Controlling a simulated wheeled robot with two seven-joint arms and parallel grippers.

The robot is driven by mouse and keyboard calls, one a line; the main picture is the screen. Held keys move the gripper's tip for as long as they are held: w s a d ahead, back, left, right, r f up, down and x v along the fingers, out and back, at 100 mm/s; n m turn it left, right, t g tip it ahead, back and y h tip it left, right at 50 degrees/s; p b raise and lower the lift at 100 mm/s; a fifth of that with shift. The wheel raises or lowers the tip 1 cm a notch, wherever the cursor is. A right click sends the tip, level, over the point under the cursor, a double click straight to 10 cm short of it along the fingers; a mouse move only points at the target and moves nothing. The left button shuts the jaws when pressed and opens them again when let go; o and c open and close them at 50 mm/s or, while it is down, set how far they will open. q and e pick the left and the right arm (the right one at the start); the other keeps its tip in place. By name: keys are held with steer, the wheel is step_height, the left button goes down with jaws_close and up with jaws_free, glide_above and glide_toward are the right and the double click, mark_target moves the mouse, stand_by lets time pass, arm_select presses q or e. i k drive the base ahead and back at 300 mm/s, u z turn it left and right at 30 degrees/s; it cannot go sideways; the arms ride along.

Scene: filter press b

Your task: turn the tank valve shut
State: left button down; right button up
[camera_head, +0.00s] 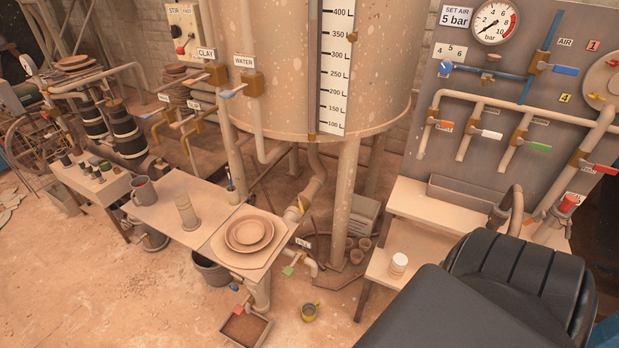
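The large tan tank (270,70) stands on legs at the centre back, with a white level scale (335,70) on its front. A pipe (317,170) runs down from its underside to a brass-coloured valve (293,213) with a small yellow handle (302,205). How far this valve is turned is too small to tell. Lower down, a green-handled valve (289,270) sits on a pipe beside a small label that seems to read FILL. No label naming a tank valve is readable. Neither of my grippers is in view.
A black part of my own body fills the lower right. A worktable with plates (249,232) stands left of the pipe, a bench (385,267) with a jar (398,264) right.

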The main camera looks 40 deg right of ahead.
mark_target(299, 199)
steer(key=u, duration=0.1)
steer(key=k, duration=0.25)
steer(key=z, duration=0.6)
steer(key=i, duration=1.35)
steer(key=u, duration=0.25)
